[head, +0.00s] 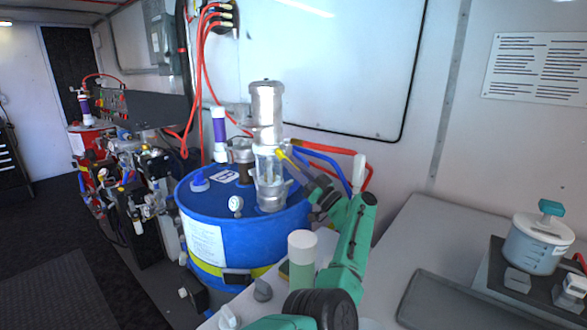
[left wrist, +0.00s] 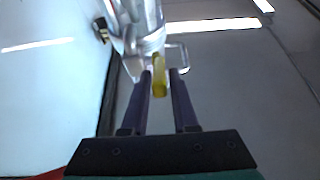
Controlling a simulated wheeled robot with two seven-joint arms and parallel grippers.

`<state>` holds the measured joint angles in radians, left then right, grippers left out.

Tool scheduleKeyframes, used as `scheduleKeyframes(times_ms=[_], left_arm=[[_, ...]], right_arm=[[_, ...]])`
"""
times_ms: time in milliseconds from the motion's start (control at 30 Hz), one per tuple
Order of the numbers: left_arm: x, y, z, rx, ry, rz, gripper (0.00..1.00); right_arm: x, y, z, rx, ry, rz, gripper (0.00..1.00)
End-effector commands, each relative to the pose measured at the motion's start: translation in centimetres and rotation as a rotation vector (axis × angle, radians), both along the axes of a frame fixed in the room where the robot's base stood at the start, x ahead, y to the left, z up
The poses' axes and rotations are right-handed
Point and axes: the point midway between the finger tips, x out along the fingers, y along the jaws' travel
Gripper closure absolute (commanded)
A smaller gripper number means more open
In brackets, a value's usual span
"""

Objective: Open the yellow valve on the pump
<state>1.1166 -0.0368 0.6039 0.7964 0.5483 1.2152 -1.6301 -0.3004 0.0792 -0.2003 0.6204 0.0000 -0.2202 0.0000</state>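The yellow valve handle (head: 283,155) is on the right side of the silver pump (head: 267,120), which stands upright on the blue drum (head: 210,220). My left gripper (head: 298,164) reaches up to the handle from the lower right. In the left wrist view the yellow handle (left wrist: 159,76) shows between the two dark fingertips of my left gripper (left wrist: 162,74), in front of the clear and silver pump body (left wrist: 138,25). The fingers stand apart, with a gap at least on the right side of the handle. My right gripper is not in view.
A white and purple tube (head: 220,135) stands on the drum left of the pump. Red and blue hoses (head: 330,165) run behind my gripper. A grey counter (head: 405,240) at right holds a clear jar (head: 537,245) and a tray (head: 455,300). A whiteboard wall (head: 320,65) is behind.

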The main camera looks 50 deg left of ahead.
Motion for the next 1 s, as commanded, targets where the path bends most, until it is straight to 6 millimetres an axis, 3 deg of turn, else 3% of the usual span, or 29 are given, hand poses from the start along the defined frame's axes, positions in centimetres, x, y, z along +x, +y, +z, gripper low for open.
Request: scheduleKeyframes(times_ms=[533, 767, 1000], left_arm=[[0.0, 0.0, 0.3, -0.017, -0.002, 0.001, 0.53], [0.0, -0.3, 2.5, -0.172, -0.022, 0.001, 0.53], [0.0, -0.4, 4.2, -0.452, -0.054, 0.002, 0.53]], right_arm=[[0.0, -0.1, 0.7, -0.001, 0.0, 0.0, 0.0], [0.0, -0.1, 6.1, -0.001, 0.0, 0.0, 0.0], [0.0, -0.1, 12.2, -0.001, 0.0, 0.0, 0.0]])
